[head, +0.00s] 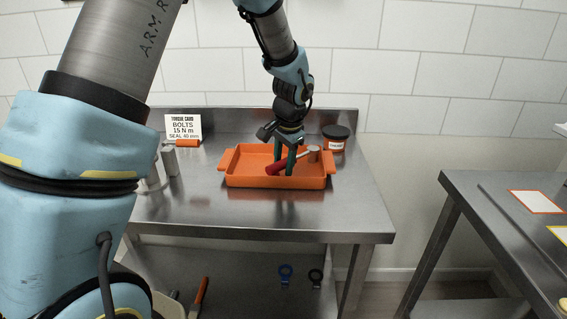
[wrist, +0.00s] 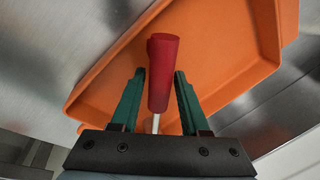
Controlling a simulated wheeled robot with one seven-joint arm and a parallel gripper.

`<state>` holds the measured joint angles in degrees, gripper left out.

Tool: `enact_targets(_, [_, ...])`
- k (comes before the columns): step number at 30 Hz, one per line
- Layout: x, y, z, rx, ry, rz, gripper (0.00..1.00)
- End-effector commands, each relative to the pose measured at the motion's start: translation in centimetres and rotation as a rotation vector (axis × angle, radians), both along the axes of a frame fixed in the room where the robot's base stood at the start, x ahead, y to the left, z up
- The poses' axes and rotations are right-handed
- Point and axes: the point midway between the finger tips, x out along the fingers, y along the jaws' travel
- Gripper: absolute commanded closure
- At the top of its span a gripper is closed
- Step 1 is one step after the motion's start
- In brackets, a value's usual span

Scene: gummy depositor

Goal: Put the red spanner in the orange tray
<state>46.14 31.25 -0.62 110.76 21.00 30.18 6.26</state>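The red spanner has a red handle (head: 275,169) and a metal shaft reaching right to a grey cylindrical end (head: 314,153). The orange tray (head: 235,181) sits on the steel table. My gripper (head: 285,172) points down into the tray, its green fingers either side of the handle. In the wrist view the red handle (wrist: 162,75) lies between the fingertips (wrist: 160,72), filling the gap closely, with the tray (wrist: 225,75) behind it. The spanner is within the tray's outline; I cannot tell whether it touches the tray floor. The shaft's lower part is hidden by my gripper in the wrist view.
A torque card (head: 183,127) stands at the back left, with metal cylinders (head: 168,160) near it. A dark-lidded jar (head: 335,137) stands behind the tray's right end. The table's front right is clear. A second steel table (head: 500,215) stands at the right.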

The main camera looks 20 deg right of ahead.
Motion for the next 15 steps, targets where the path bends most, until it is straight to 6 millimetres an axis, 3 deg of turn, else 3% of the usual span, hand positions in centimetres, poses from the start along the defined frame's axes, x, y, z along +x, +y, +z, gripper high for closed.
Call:
enact_targets(4, [0.0,0.0,0.02,0.0,0.0,0.0,0.37])
enact_targets(15, [-0.08,-0.06,0.82,-0.002,-0.002,0.0,0.37])
